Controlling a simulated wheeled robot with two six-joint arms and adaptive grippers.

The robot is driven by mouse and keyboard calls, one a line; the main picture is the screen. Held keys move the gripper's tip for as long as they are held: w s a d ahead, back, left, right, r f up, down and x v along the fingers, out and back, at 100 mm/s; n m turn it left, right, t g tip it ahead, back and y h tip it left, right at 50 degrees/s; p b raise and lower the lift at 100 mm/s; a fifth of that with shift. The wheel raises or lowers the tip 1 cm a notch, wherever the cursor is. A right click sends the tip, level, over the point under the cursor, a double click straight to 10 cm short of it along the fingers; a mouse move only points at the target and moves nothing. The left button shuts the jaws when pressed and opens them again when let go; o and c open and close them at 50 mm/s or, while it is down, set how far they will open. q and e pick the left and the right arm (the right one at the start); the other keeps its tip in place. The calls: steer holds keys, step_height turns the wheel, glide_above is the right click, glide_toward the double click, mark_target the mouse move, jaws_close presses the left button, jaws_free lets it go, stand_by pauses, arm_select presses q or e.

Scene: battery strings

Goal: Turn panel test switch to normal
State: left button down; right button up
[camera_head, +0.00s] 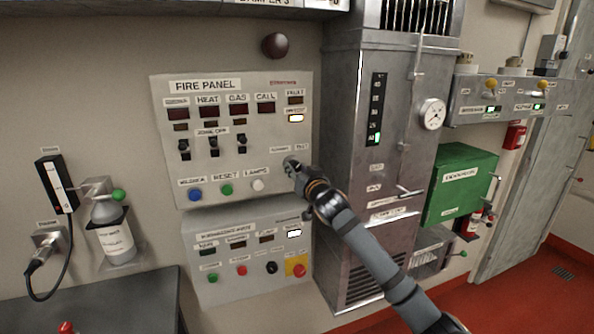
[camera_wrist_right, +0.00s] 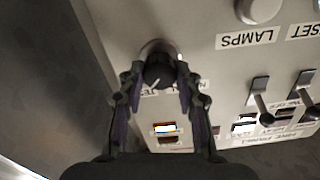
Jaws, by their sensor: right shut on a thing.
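The fire panel (camera_head: 237,95) is a pale box on the wall, with the test switch at its lower right, marked by a "TEST" label. In the head view my right gripper (camera_head: 291,166) reaches in from the lower right and covers the switch. In the right wrist view the switch is a round dark knob (camera_wrist_right: 158,72) with a pale pointer line. The two fingers of my right gripper (camera_wrist_right: 157,80) are closed on either side of it. The labels beside the knob are partly hidden by the fingers. My left gripper is not in view.
Toggle switches (camera_head: 213,146) and a row of blue, green and white buttons (camera_head: 226,189) sit on the same panel. A second panel (camera_head: 250,255) is below. A tall metal cabinet (camera_head: 345,110) stands close right. A bottle (camera_head: 112,228) hangs at left.

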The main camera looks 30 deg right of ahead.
steer(key=shift+c, duration=0.6)
steer(key=n+p, duration=0.2)
steer(key=n, duration=0.1)
steer(key=shift+r, duration=0.1)
steer(key=n+p, duration=0.3)
steer(key=n, duration=0.2)
steer(key=n+p, duration=0.3)
steer(key=n, duration=0.2)
steer(key=shift+n+p, duration=0.3)
steer(key=shift+n, duration=0.1)
steer(key=n+p, duration=0.2)
steer(key=n, duration=0.2)
steer(key=shift+f+p, duration=0.2)
steer(key=shift+p, duration=0.1)
